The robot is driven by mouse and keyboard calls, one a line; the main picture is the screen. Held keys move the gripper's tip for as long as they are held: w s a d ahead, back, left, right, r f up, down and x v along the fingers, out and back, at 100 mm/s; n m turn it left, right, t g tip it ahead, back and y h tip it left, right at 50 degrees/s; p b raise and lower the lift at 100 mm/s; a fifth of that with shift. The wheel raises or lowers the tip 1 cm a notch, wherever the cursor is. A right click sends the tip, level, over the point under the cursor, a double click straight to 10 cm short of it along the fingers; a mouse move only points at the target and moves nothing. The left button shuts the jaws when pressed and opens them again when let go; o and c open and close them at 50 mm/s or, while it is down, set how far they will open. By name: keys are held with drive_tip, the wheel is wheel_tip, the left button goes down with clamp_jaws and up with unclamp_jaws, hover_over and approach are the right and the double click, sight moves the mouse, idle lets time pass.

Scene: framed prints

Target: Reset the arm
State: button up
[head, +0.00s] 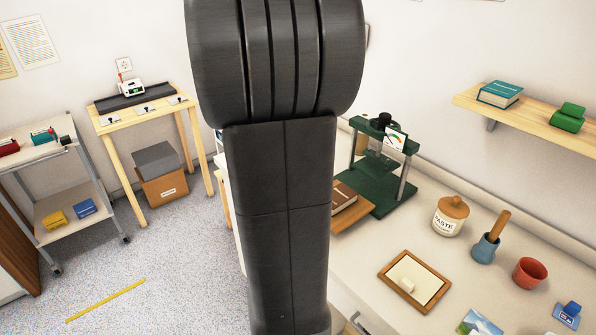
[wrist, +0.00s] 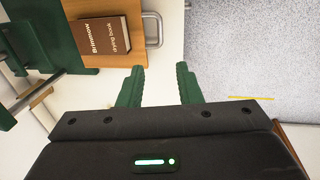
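My gripper (wrist: 159,86) shows in the wrist view with its two green fingers apart and nothing between them. In that view it is above the gap between a wooden board with a brown book and the speckled floor. My arm stands large and dark in the middle of the head view and hides part of the scene. The gripper itself is not visible in the head view.
The worktop (head: 375,311) holds a green press (head: 377,197), a brown book (wrist: 102,38), a paste jar (head: 450,218), a blue pot (head: 485,248), a red cup (head: 529,272) and a wooden frame (head: 433,297). A trolley (head: 62,205) and small table (head: 140,119) stand left. The floor (head: 175,262) between is mostly clear.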

drive_tip(key=f, duration=0.4)
drive_tip(key=w+d+f, duration=0.1)
drive_tip(key=f, duration=0.4)
drive_tip(key=d+f, duration=0.1)
drive_tip(key=f, duration=0.3)
drive_tip(key=shift+w+f, duration=0.25)
drive_tip(key=shift+f, duration=0.15)
drive_tip(key=shift+w+d+r, duration=0.1)
drive_tip(key=shift+w, duration=0.05)
drive_tip(key=shift+d, duration=0.1)
